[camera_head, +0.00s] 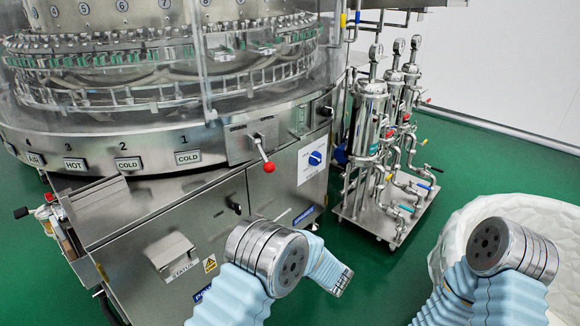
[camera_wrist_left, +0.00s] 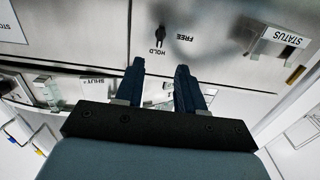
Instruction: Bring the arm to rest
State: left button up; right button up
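My left arm (camera_head: 268,262) comes up at the lower middle of the head view, in a pale blue sleeve with a metal joint. Its short forearm points right and down, in front of the washer's cabinet, and its gripper cannot be made out there. In the left wrist view my left gripper (camera_wrist_left: 160,68) has two dark blue fingers apart with nothing between them. Beyond them is a steel panel (camera_wrist_left: 225,45) with HOLD and FREE markings, appearing upside down. My right arm (camera_head: 500,255) is bent at the lower right; its gripper is out of view.
The rotary washer (camera_head: 110,140) fills the upper left. A filter cart (camera_head: 380,205) stands to the right. A white rounded basin (camera_head: 540,220) is beside my right arm. Green floor (camera_head: 345,255) is open between.

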pick_arm(q)
jog(key=a+f+m+h+p, duration=0.2)
jog(key=a+f+m+h, duration=0.25)
jog(key=f+h, duration=0.4)
jog(key=s+f+m+g+h, duration=0.25)
jog(key=s+f+h, duration=0.25)
jog(key=s+f, duration=0.5)
jog(key=s+d+f+m+g+h+p, duration=0.1)
jog(key=s+g+h, duration=0.4)
jog(key=s, duration=1.5)
jog(key=d+g, duration=0.1)
jog(key=g, duration=0.1)
jog(key=shift+f+g+p, duration=0.2)
jog(key=shift+g+p, duration=0.15)
jog(key=shift+p, duration=0.05)
